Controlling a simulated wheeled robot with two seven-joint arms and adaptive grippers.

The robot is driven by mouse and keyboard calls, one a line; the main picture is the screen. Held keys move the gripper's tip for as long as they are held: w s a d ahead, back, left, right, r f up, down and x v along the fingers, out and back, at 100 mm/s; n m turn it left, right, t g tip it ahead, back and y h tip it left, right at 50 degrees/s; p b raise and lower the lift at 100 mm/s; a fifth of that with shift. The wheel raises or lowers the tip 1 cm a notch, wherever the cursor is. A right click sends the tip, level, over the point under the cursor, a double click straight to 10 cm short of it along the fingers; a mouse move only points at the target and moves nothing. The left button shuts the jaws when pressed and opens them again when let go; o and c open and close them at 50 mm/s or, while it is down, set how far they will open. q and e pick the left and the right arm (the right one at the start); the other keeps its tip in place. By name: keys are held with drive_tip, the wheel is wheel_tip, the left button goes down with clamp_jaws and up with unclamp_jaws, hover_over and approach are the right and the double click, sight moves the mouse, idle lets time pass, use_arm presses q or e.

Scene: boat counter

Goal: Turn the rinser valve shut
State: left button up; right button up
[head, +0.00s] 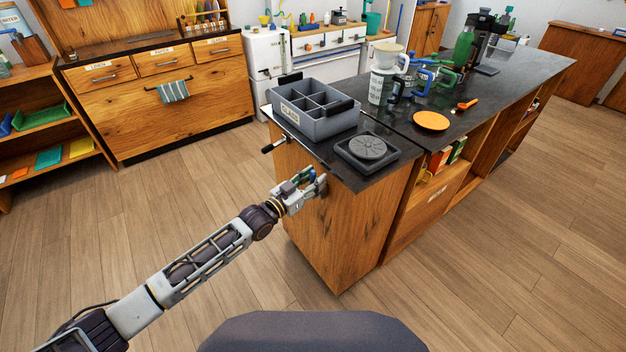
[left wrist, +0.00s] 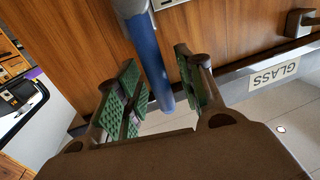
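The rinser (head: 367,150), a dark square tray with a round grey disc, sits on the near end of the counter. In the left wrist view a blue lever (left wrist: 150,60), apparently the valve handle, hangs from a grey mount on the wooden side panel. My left gripper (head: 316,184) is beside the counter's end panel, below the top. In the left wrist view its fingers (left wrist: 158,75) with green pads are open, one on each side of the lever, and seem apart from it. In the head view the gripper mostly hides the lever. My right gripper is not in view.
A grey divided caddy (head: 318,123) labelled GLASS stands beside the rinser at the counter edge. A dark bar handle (head: 273,146) sticks out left below it. An orange plate (head: 431,121) and several mugs stand farther back. The floor (head: 200,170) left of the counter is clear.

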use_arm(q)
drive_tip(key=shift+c, duration=0.3)
clamp_jaws()
